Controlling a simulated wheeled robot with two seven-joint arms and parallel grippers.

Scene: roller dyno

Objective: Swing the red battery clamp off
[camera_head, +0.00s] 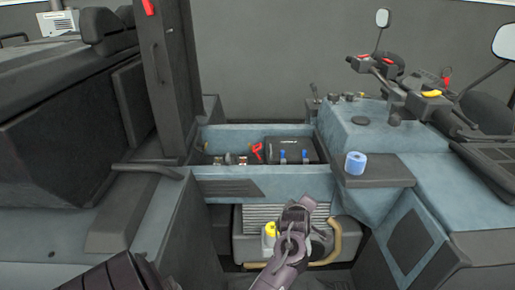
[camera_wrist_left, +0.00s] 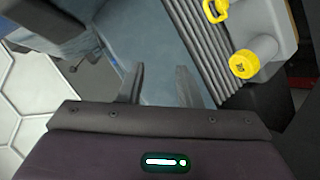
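The red battery clamp (camera_head: 257,151) shows in the head view inside the open bay, at the left side of the black battery (camera_head: 291,146). It appears tilted; its exact contact with the battery is too small to tell. My left gripper (camera_wrist_left: 160,85) shows in the left wrist view with its two fingers apart and nothing between them. In the head view only a dark part of what seems to be my left arm shows at the bottom left. Another arm of mine, seemingly the right, rises at bottom centre in front of the finned block; its fingertips cannot be made out.
Two blue pieces (camera_head: 283,156) stand at the battery's front. A blue roll (camera_head: 355,162) stands on the right ledge. The bay's front wall (camera_head: 285,184) lies below the battery. A yellow cap (camera_wrist_left: 244,64) and yellow ring (camera_wrist_left: 215,10) are beside the fins. A dark post (camera_head: 166,80) rises left.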

